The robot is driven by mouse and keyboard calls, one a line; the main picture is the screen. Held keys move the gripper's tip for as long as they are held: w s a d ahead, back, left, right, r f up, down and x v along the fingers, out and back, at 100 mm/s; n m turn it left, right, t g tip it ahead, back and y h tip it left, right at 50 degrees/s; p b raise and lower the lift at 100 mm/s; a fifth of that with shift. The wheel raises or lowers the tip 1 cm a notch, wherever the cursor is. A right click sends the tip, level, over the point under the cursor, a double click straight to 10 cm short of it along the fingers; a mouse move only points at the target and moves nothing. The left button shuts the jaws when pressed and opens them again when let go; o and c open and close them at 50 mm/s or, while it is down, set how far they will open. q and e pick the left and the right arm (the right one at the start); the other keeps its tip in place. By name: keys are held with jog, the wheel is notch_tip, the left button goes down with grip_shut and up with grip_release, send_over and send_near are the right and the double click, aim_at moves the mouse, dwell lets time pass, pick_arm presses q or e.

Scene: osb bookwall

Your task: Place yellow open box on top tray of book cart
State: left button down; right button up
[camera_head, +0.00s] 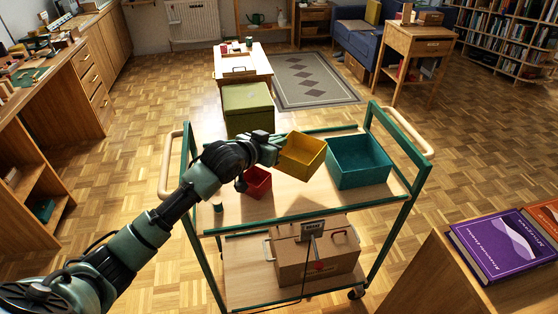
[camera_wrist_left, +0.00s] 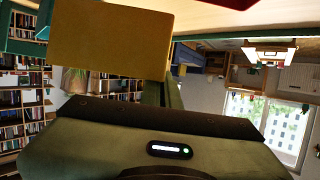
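The yellow open box (camera_head: 302,157) is tilted over the middle of the book cart's top tray (camera_head: 290,205), beside the teal open box. My left gripper (camera_head: 272,150) is at its left side and appears shut on its wall; the fingertips are mostly hidden. In the left wrist view the yellow box (camera_wrist_left: 110,40) fills the upper left, close against the gripper body. The box appears held just above the tray, though its lower edge's contact is hard to tell. My right gripper is not in view.
On the top tray, a teal open box (camera_head: 358,162) stands right of the yellow one and a small red box (camera_head: 257,183) stands left. A cardboard box (camera_head: 318,262) sits on the lower shelf. An olive box (camera_head: 247,108) stands behind the cart.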

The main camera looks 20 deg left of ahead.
pick_arm(q)
jog(key=shift+f, duration=3.2)
jog(key=shift+f, duration=0.15)
jog(key=c, duration=1.7)
grip_release()
jog(key=shift+s+r, duration=0.15)
jog(key=shift+r, duration=0.1)
jog(key=v, duration=1.1)
jog(key=shift+s+r, duration=0.1)
jog(key=shift+s, duration=0.2)
